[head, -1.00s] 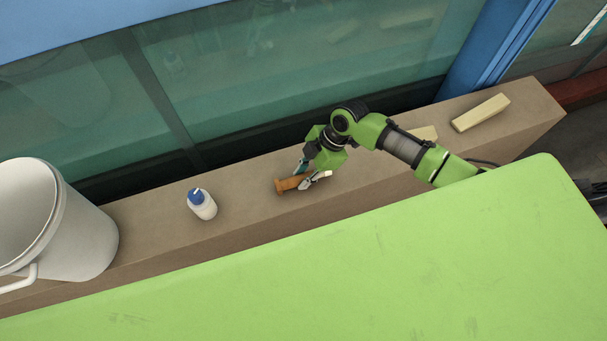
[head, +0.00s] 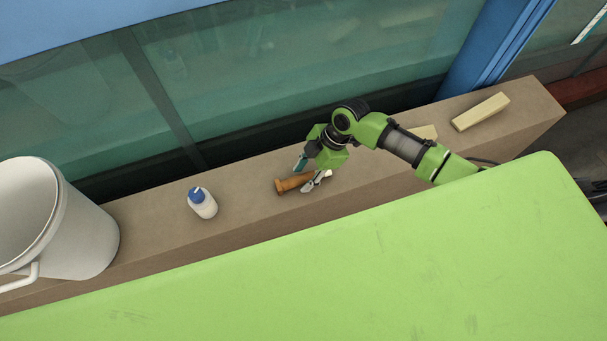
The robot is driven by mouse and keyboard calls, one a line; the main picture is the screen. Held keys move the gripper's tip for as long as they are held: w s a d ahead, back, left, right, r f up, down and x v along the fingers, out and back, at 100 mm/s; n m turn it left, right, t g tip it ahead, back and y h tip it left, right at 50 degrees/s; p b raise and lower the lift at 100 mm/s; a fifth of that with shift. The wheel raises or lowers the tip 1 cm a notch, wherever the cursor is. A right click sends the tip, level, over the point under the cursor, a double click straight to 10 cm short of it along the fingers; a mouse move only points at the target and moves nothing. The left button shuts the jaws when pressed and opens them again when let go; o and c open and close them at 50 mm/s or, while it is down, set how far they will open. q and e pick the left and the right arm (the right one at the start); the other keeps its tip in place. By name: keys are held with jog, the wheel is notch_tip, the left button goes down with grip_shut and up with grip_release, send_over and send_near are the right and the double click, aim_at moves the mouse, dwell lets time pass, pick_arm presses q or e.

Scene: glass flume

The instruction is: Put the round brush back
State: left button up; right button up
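A brown wooden piece (head: 291,184) with a wider left end lies on the tan ledge (head: 245,205). It could be the round brush's handle; I see no bristles, and its right end is hidden by my gripper. My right gripper (head: 309,173) is over that right end. Its two fingers are apart, one on the far side and one on the near side of the piece. The fingers look open; any touch is too small to tell. My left gripper is not in view.
A white bucket (head: 88,240) is at far left. A pale yellow block (head: 480,112) lies at right. Glass (head: 260,90) rises behind; a green surface (head: 330,270) fills the front.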

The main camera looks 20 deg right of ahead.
jog(key=v, duration=1.1)
jog(key=shift+b, duration=0.45)
jog(key=shift+r, duration=0.1)
